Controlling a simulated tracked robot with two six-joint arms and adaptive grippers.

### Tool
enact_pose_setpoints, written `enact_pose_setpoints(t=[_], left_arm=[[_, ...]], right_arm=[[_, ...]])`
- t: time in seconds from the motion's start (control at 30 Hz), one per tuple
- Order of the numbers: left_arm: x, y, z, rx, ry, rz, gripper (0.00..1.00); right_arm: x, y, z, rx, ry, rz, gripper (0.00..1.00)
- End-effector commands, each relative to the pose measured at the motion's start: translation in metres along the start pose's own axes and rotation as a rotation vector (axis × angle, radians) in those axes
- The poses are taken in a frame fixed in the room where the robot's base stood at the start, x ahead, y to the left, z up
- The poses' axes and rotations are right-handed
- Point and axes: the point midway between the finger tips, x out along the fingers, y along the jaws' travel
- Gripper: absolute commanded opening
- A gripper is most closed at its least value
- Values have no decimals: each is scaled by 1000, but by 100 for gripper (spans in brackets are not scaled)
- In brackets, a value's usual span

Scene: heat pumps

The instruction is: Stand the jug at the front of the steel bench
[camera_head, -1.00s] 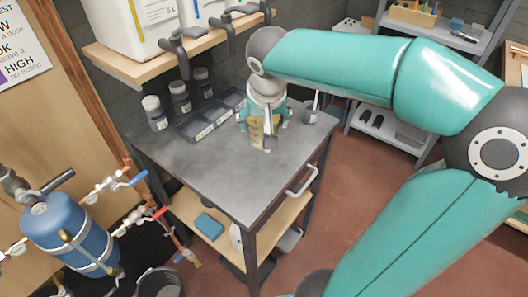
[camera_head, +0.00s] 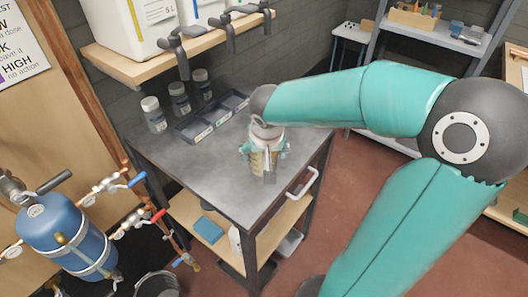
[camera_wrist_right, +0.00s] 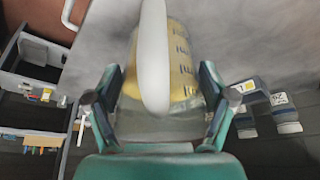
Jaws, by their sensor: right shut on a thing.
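The jug (camera_wrist_right: 187,65) is clear, with dark scale marks, a pale handle and yellowish liquid inside. My right gripper (camera_head: 264,150) is shut on the jug, one finger on each side of it in the right wrist view (camera_wrist_right: 158,95). In the head view the jug (camera_head: 262,163) is upright, over the front part of the steel bench (camera_head: 195,165), near the edge with the handle bar. I cannot tell whether its base touches the top. My left gripper does not show.
A dark divided tray (camera_head: 205,122) and several lidded bottles (camera_head: 154,115) stand at the bench's back. A shelf (camera_head: 130,70) with large containers and taps overhangs them. The left part of the bench top is clear. A blue tank (camera_head: 65,240) with valves is at left.

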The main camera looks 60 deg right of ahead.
Motion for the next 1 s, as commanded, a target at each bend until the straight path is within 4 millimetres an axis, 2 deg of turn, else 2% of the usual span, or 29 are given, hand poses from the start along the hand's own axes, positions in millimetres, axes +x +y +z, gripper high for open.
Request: enact_pose_setpoints(t=[0.17,0.2,0.3,0.77,0.87,1.0], left_arm=[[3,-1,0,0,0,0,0],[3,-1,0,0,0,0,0],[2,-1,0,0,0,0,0],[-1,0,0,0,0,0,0],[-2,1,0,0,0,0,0],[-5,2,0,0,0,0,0]], right_arm=[[2,0,0,0,3,-1,25],[2,0,1,-1,1,0,85],[1,0,0,-1,0,0,100],[-4,0,-1,-1,2,-1,100],[-17,-1,-2,-1,5,-2,100],[-43,-2,-2,-1,8,-5,100]])
